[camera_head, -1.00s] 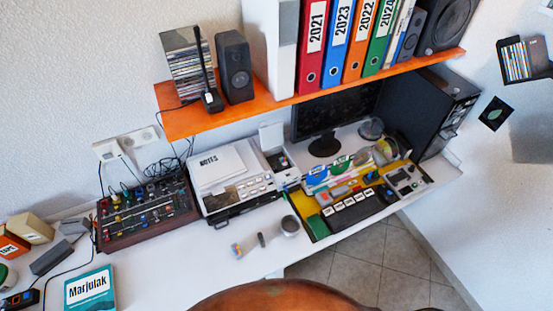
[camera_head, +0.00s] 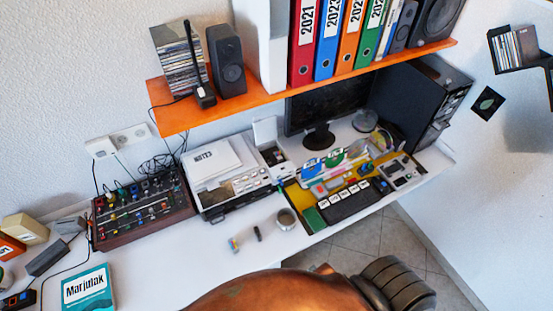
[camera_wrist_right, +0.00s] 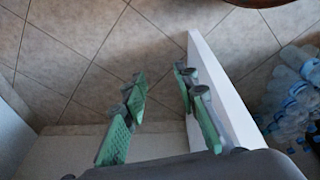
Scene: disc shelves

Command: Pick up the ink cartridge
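In the head view, two small items lie on the white desk in front of the printer: a multicoloured one (camera_head: 234,244) and a small dark one (camera_head: 257,234). They are too small for me to tell which, if either, is the ink cartridge. My right gripper (camera_wrist_right: 161,78) shows in the right wrist view with its green-padded fingers apart and nothing between them. It is over tiled floor beside a white panel, not over the desk items. My left gripper is in neither view.
A printer (camera_head: 219,203) stands on the desk (camera_head: 180,262), with a grey round container (camera_head: 286,220) in front. A mixer (camera_head: 140,212), a keyboard (camera_head: 352,204) and a monitor (camera_head: 330,108) are around it. An orange shelf (camera_head: 270,101) hangs above. A brown rounded surface (camera_head: 270,293) fills the bottom.

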